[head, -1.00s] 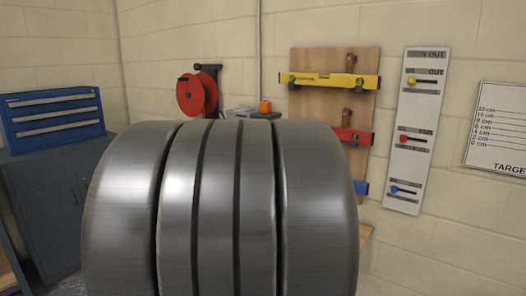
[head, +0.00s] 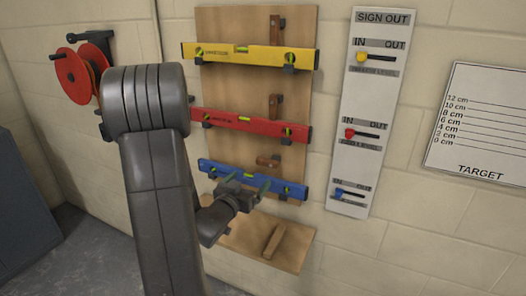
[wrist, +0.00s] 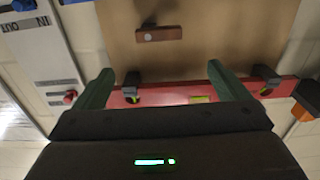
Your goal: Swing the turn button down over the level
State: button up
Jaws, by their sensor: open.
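The blue level (head: 215,168) hangs lowest on the wooden board. Its brown turn button (head: 268,161) lies level, just above the blue level's right half. A turn button lying level also shows in the wrist view (wrist: 160,33). My gripper (head: 244,183) is open and empty in front of the blue level, below the button and apart from it. In the wrist view its two green fingers (wrist: 164,85) stand wide apart, with the button beyond them. The gripper hides part of the blue level.
The red level (head: 215,118) and yellow level (head: 215,53) hang above, each with an upright turn button. A sign-out board (head: 354,98) with coloured sliders is at right. A wooden shelf (head: 240,238) juts out below. A red reel (head: 75,75) is at left.

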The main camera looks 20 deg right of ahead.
aim_at(266, 162)
jog(key=p+x, duration=0.2)
jog(key=x, duration=1.1)
jog(key=shift+w+d+p, duration=0.1)
jog(key=shift+d+p, duration=0.05)
jog(key=shift+p, duration=0.15)
